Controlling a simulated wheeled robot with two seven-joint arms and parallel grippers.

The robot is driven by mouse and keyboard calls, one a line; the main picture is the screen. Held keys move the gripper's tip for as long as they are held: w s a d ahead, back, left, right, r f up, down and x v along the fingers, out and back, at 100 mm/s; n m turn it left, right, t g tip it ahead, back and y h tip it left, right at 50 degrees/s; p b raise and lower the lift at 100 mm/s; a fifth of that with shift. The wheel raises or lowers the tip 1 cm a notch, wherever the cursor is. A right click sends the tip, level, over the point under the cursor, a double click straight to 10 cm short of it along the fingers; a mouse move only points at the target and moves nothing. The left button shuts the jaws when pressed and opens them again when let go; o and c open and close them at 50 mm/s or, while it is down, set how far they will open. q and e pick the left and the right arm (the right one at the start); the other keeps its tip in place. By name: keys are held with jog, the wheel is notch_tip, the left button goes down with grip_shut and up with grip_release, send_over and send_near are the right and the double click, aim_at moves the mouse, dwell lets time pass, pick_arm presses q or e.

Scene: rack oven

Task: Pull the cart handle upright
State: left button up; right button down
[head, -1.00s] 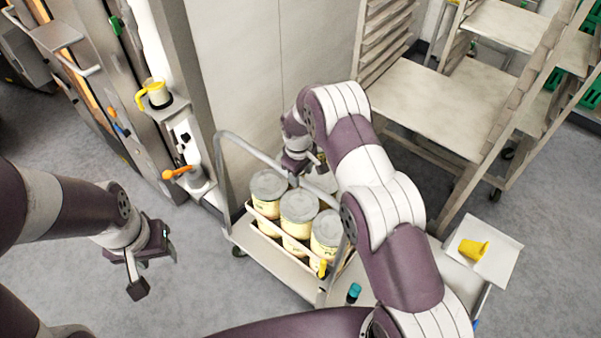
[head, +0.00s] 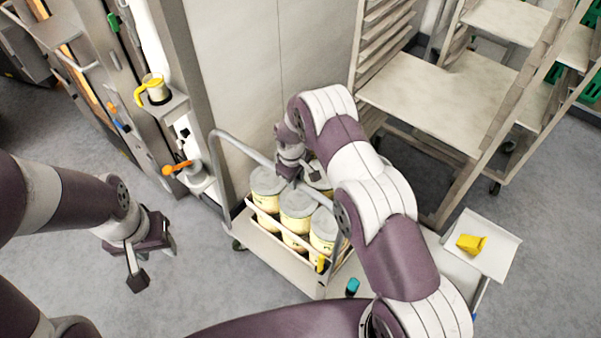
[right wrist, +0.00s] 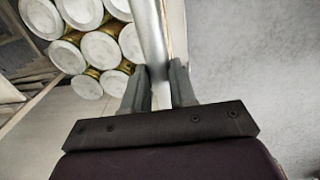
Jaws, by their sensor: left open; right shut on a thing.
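The cart (head: 262,247) is a low platform with a grey tubular handle (head: 238,141) rising along its side. The handle's left post leans slightly outward to the left. My right gripper (head: 288,167) is shut on the handle's top bar, above the cans. In the right wrist view the bar (right wrist: 150,35) runs between both fingers (right wrist: 158,85). Part of the handle's right side is hidden by my right arm. My left gripper (head: 153,262) is open and empty over the floor, left of the cart and apart from it.
A crate (head: 287,239) of several lidded cans (head: 296,203) stands on the cart beside the handle. A white tray (head: 498,247) with a yellow item (head: 471,243) is at the right. A rack (head: 440,95) stands behind. An oven front with an orange lever (head: 177,167) is at left.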

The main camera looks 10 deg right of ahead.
jog(key=s+a, duration=0.4)
jog(key=a, duration=0.1)
jog(key=shift+s+a+p, duration=0.15)
jog(key=shift+s+p, duration=0.15)
jog(key=shift+s, duration=0.05)
jog(key=c, duration=0.9)
grip_release()
jog(key=shift+a+f, duration=0.1)
pick_arm(q)
jog(key=shift+r, duration=0.4)
pick_arm(e)
jog(key=shift+a+r, duration=0.15)
jog(key=shift+r, duration=0.1)
pick_arm(q)
jog(key=shift+a, duration=0.15)
